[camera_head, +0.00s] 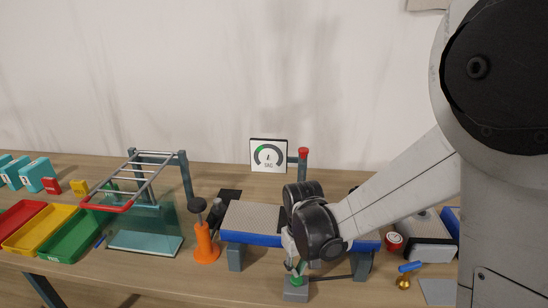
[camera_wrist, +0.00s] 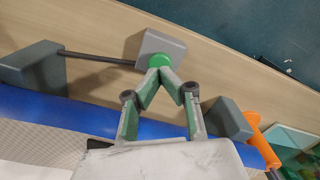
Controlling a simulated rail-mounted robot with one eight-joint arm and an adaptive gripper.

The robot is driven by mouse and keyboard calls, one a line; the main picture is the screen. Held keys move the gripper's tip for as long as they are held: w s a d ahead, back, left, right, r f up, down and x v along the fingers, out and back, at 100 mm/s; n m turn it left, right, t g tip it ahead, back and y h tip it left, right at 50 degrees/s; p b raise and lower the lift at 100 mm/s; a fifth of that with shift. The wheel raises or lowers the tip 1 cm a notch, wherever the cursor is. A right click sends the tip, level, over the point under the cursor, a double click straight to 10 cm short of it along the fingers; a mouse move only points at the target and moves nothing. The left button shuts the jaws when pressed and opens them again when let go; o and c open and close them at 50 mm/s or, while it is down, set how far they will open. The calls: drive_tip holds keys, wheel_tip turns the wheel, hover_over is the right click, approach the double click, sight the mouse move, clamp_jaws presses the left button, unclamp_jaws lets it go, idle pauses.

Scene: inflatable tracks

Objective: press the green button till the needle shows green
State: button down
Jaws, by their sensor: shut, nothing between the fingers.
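The green button (camera_wrist: 160,60) sits on a small grey box (camera_wrist: 165,43), which also shows at the table's front in the head view (camera_head: 295,294). My gripper (camera_wrist: 160,71) is shut and empty. It points down at the button, with its fingertips at the button's near edge in the wrist view; I cannot tell whether they touch it or push it in. In the head view my gripper (camera_head: 297,269) hides most of the button. The gauge (camera_head: 268,155) stands upright at the back, with a grey arc and a green part at its upper left. Its needle is too small to read surely.
A grey-topped track with a blue edge (camera_head: 235,237) lies behind the button box. An orange pump-like post (camera_head: 205,245) stands left of it. A dark rod (camera_wrist: 100,59) runs from the box to a grey block (camera_wrist: 35,65). Coloured trays (camera_head: 70,240) lie far left.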

sight(297, 279)
drive_tip(key=shift+f+b, duration=1.45)
drive_tip(key=shift+f, duration=0.15)
drive_tip(key=shift+r, duration=0.1)
wheel_tip(297, 279, up, 10)
drive_tip(key=p, duration=0.6)
idle(0.3)
drive_tip(key=s+d+r+m+t+b, duration=0.2)
drive_tip(key=s+d+r+t+b, duration=0.1)
drive_tip(key=s+d, duration=0.4)
drive_tip(key=s+d+r+m+t+b, duration=0.3)
drive_tip(key=s+d+r+t+b, duration=0.1)
drive_tip(key=s+d, duration=0.3)
drive_tip(key=shift+s+d+r, duration=0.4)
drive_tip(key=shift+r, duration=0.05)
